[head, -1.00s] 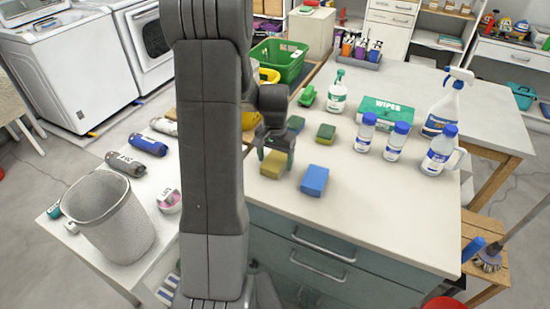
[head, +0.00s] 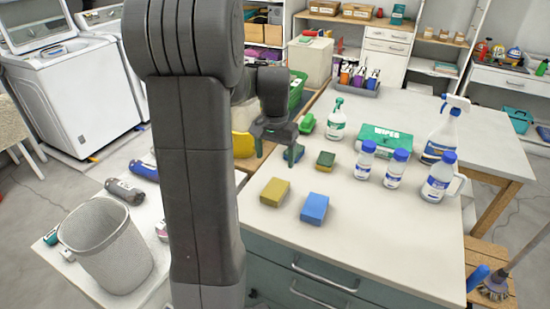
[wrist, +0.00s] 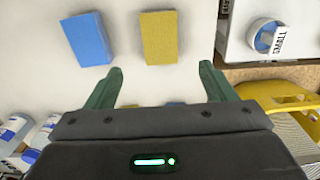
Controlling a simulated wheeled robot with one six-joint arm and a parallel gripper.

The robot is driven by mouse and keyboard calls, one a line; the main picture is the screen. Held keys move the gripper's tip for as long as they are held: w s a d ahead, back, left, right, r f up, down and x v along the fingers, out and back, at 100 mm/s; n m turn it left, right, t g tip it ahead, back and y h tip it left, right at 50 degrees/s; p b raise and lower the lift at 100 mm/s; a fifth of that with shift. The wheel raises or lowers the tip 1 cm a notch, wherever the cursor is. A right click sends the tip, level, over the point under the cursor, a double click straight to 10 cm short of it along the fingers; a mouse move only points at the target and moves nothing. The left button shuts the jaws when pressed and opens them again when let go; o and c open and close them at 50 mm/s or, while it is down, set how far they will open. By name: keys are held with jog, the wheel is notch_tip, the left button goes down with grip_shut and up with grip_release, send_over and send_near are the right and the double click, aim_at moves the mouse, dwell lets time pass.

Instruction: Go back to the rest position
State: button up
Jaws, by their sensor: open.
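My gripper (head: 273,155) is open and empty, raised above the white countertop (head: 370,225). In the wrist view its two green fingers (wrist: 161,70) stand apart with nothing between them. A yellow sponge (head: 275,191) and a blue sponge (head: 315,207) lie side by side on the counter, nearer the front than the gripper. Both also show beyond the fingertips in the wrist view, the blue one (wrist: 88,38) left of the yellow one (wrist: 159,38).
Bottles, including a spray bottle (head: 443,130), and a green wipes box (head: 385,138) stand on the right. The front of the counter is clear.

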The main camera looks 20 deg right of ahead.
aim_at(275, 189)
notch_tip(275, 189, down, 13)
jog(key=shift+r, duration=2.35)
